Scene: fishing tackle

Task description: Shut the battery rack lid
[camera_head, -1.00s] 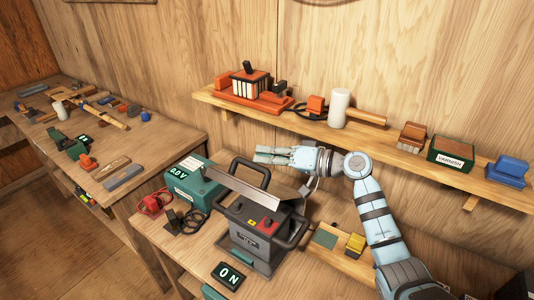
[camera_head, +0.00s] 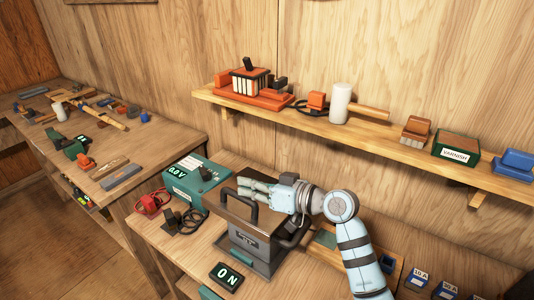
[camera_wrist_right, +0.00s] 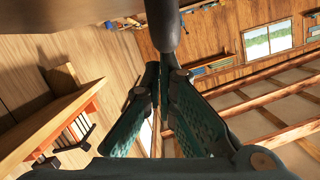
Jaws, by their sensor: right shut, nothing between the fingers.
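The battery rack (camera_head: 250,246) is a dark grey box with side handles on the front bench. Its lid (camera_head: 268,215) now lies low over the top, with a dark loop handle (camera_head: 253,205) on it. The red-topped battery inside is hidden. I cannot tell whether the lid sits fully flush. My right gripper (camera_head: 240,188) is shut and empty, just above and behind the lid, its fingers pointing left; I cannot tell whether it touches. The shut fingers also show in the right wrist view (camera_wrist_right: 162,85). My left gripper is out of view.
A green meter box (camera_head: 190,180) reading 0.0 V stands left of the rack, with a red clamp (camera_head: 152,202) and black cable beside it. A wall shelf (camera_head: 380,147) with tools runs behind my right arm.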

